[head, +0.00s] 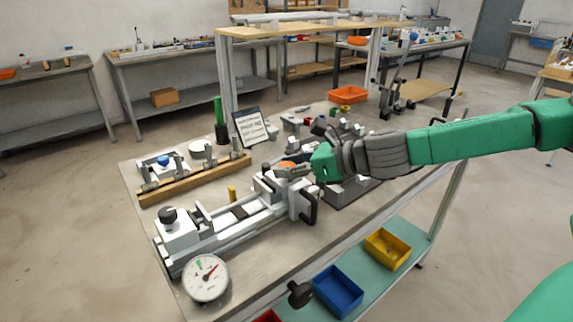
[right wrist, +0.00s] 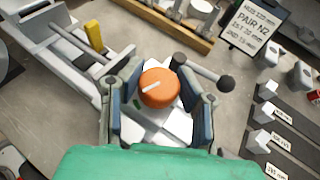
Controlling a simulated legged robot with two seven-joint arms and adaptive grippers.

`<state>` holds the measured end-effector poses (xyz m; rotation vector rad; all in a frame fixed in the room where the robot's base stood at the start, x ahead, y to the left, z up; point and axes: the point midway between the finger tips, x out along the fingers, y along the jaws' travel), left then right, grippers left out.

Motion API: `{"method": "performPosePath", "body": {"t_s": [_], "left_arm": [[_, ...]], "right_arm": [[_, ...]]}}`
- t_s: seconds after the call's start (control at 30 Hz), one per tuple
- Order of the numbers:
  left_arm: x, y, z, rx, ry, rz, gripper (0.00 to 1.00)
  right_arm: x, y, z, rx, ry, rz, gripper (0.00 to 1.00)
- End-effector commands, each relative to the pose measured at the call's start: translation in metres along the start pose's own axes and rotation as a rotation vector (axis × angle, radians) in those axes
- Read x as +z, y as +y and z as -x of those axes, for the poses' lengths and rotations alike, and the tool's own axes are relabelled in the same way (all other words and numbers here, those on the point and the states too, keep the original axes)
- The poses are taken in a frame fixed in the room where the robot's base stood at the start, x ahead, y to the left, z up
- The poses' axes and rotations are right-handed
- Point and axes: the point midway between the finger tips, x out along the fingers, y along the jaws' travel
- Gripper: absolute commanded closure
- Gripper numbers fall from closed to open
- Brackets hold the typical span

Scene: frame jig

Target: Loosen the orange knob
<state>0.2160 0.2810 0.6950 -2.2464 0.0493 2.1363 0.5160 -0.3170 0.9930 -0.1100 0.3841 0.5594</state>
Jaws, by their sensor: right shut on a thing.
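The orange knob (right wrist: 159,88) is a round disc with a white mark line, on the end block of the frame jig (head: 220,232). In the head view the knob (head: 287,166) shows just left of my right gripper (head: 300,168). In the right wrist view the fingers of my right gripper (right wrist: 160,100) stand on both sides of the knob, shut on it. The finger contact is partly hidden. A lever with a black ball (right wrist: 226,83) stands beside the knob. My left gripper is not in view.
A sign (head: 250,125) and a wooden rail with clamps (head: 195,179) stand behind the jig. A dial gauge (head: 206,278) is at the near table edge. Blue (head: 338,290) and yellow (head: 387,248) bins sit on the lower shelf. An orange bin (head: 348,95) is at the back.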

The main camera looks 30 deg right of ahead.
Motion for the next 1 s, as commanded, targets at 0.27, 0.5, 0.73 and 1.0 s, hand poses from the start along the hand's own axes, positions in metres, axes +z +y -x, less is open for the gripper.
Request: {"method": "performPosePath", "body": {"t_s": [0.27,0.5,0.73,1.0], "left_arm": [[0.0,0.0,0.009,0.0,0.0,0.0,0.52],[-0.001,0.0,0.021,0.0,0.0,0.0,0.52],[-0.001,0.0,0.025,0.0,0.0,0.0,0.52],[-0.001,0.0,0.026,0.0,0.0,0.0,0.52]], "right_arm": [[0.003,-0.004,0.001,0.046,-0.003,0.025,1.0],[0.004,-0.004,0.001,0.135,-0.003,0.062,1.0],[0.003,-0.004,0.001,0.182,-0.004,0.081,1.0],[0.003,-0.003,0.001,0.196,-0.005,0.088,1.0]]}}
